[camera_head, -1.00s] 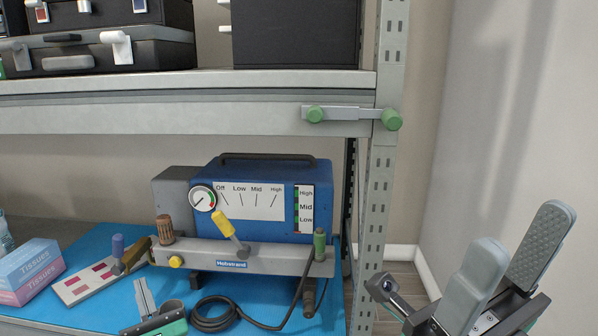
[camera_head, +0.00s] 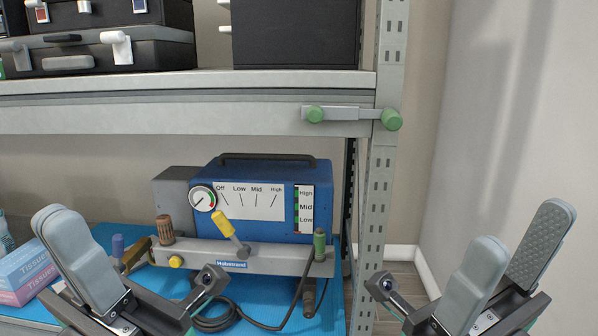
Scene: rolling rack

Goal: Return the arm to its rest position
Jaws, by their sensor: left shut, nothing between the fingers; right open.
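My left gripper (camera_head: 85,262) is in the lower left of the head view, in front of the lower shelf. Its fingers are together with nothing between them. My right gripper (camera_head: 507,262) is at the lower right, in front of the wall. Its two fingers stand apart with nothing between them. Both grippers point up and are clear of the blue device.
A blue device (camera_head: 262,172) with a dial and a yellow lever (camera_head: 228,229) stands on the blue mat (camera_head: 255,310). Tissue boxes (camera_head: 25,265) lie at the left. A metal rack post (camera_head: 379,190) stands between the device and my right gripper. Black cases (camera_head: 110,50) sit on the upper shelf (camera_head: 200,118).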

